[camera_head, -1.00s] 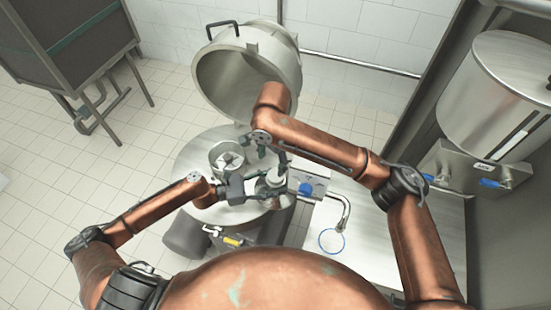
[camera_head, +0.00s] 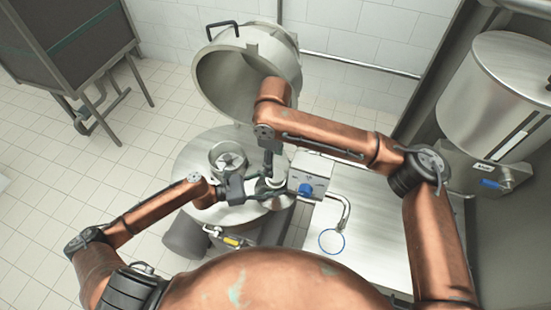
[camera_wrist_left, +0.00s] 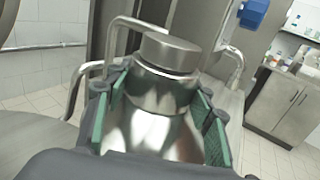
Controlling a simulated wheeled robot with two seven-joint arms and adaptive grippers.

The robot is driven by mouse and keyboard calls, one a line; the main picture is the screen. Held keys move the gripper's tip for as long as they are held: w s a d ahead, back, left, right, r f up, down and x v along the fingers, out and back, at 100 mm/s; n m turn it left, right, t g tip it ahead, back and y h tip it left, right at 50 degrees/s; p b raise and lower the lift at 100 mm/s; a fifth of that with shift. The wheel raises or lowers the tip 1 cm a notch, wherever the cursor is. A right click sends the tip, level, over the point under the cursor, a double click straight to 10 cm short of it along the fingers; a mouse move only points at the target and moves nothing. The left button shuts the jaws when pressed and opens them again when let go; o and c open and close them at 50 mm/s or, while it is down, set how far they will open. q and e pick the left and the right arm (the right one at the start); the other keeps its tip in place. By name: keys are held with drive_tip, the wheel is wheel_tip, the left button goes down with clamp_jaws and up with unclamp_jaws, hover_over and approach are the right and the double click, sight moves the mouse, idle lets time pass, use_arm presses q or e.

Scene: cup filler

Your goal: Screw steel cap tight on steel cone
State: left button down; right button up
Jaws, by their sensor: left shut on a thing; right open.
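The steel cone (camera_wrist_left: 150,132) stands upright between the green-padded fingers of my left gripper (camera_wrist_left: 160,92), which is shut on it. The steel cap (camera_wrist_left: 170,52), a short cylinder, sits on top of the cone's neck; how tightly it sits cannot be told. In the head view my left gripper (camera_head: 258,188) holds the cone (camera_head: 277,183) over the round steel surface, and the cap is hard to make out there. My right gripper (camera_head: 268,167) points down close above the cone, open. Its fingers are hard to separate and do not clearly show in the left wrist view.
A round steel machine top (camera_head: 197,160) with a small ring-shaped part (camera_head: 228,157) lies below. Its large lid (camera_head: 235,75) stands open behind. A box with a blue knob (camera_head: 306,190) and a bent pipe (camera_head: 346,212) are close on the right. A steel tank (camera_head: 495,95) stands far right.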

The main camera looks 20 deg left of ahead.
sight(276, 175)
drive_tip(key=n, duration=0.4)
drive_tip(key=shift+d+r, duration=0.15)
drive_tip(key=n, duration=0.5)
drive_tip(key=shift+d+r, duration=0.15)
drive_tip(key=shift+f, duration=4)
